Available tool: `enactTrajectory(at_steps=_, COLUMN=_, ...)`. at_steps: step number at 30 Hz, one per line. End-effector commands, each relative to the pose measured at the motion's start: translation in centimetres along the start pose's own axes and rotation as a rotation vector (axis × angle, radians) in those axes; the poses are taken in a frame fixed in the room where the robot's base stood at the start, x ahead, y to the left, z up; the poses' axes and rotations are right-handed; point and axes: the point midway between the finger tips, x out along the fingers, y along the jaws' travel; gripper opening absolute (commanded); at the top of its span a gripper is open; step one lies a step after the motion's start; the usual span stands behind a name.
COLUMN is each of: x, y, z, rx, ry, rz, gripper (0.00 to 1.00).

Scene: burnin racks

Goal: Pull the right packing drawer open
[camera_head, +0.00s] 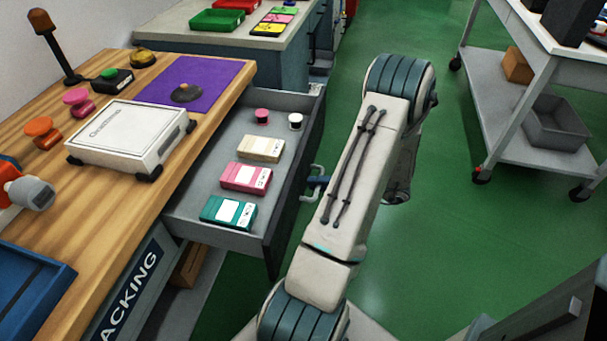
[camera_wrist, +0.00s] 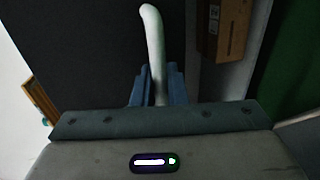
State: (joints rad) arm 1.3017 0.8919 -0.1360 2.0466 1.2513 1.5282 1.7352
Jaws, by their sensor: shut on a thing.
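The packing drawer (camera_head: 187,208) stands pulled out from under the wooden packing table in the head view. In it lie a teal box (camera_head: 228,212), a pink box (camera_head: 246,177), a beige box (camera_head: 261,148), a small pink item (camera_head: 262,116) and a small white item (camera_head: 296,120). A pale bar handle (camera_head: 313,190) is on its dark front. My gripper (camera_head: 318,182) is at the handle, mostly hidden by my arm. In the wrist view the blue fingers (camera_wrist: 157,88) are shut on the handle (camera_wrist: 154,45).
The packing table (camera_head: 120,205) carries a white device (camera_head: 128,135), a purple mat (camera_head: 195,80) and a blue tray (camera_head: 25,290). A grey-shelved cart (camera_head: 490,110) stands at the right. Green floor (camera_head: 450,230) is open between the drawer and the cart. A cardboard box (camera_head: 188,266) sits below the drawer.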

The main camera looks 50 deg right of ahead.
Motion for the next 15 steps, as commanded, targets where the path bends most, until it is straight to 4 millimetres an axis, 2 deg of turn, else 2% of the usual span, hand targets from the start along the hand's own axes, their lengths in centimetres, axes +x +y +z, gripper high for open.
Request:
enactTrajectory(at_steps=6, x=-2.0, y=-0.4, z=0.3, rx=0.001, ry=0.001, rz=-0.001, gripper=0.0)
enactTrajectory(at_steps=15, x=-2.6, y=-0.7, z=0.5, rx=0.0, ry=0.001, rz=-0.001, gripper=0.0)
